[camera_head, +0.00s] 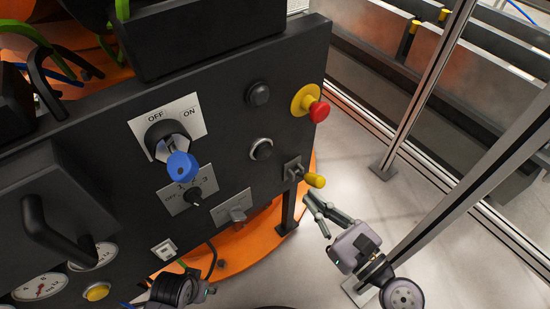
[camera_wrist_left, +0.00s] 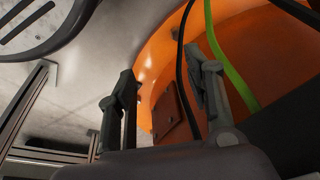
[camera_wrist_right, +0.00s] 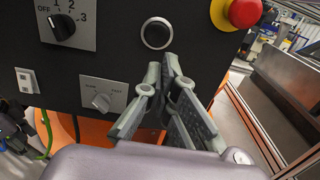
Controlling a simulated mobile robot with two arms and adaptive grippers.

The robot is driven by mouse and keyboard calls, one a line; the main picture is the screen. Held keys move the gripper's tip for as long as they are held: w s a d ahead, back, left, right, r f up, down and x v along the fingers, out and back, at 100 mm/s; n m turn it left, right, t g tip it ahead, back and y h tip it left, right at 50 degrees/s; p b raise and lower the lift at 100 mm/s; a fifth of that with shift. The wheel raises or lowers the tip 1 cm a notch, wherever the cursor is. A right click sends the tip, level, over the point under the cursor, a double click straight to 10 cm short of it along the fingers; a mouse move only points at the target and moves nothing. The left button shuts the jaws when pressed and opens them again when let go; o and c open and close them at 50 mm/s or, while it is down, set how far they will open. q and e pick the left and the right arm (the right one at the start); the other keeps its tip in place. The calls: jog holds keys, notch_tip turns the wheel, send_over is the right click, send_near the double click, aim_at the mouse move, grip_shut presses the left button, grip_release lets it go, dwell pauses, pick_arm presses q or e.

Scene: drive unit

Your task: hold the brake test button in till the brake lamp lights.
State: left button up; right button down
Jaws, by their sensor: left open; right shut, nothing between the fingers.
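The panel carries a black round button with a silver ring (camera_head: 261,149), which also shows in the right wrist view (camera_wrist_right: 156,33). A dark round fitting (camera_head: 258,94) sits above it and looks unlit. I read no label on either, so I cannot tell for sure which is the brake test button or the brake lamp. My right gripper (camera_head: 307,199) is shut and empty, in front of the panel, below and right of the ringed button. In the right wrist view its fingertips (camera_wrist_right: 168,62) appear just below that button. My left gripper (camera_wrist_left: 166,80) is open and empty, low by the panel.
A red emergency knob (camera_head: 319,111) and a yellow-tipped lever (camera_head: 314,180) stick out at the panel's right. A blue-tagged OFF/ON switch (camera_head: 181,166), a rotary selector (camera_head: 194,195) and a small knob (camera_head: 238,215) lie left. A metal post (camera_head: 415,100) stands right.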

jog(key=p, duration=0.2)
send_near(267, 153)
jog(key=p+x, duration=0.1)
jog(key=x, duration=0.5)
pick_arm(q)
jog(key=s+f, duration=0.4)
jog(key=f, duration=0.6)
jog(key=shift+s+a+g, duration=0.25)
jog(key=shift+g, duration=0.05)
pick_arm(e)
jog(key=shift+w+a, duration=0.35)
jog(key=shift+w, duration=0.15)
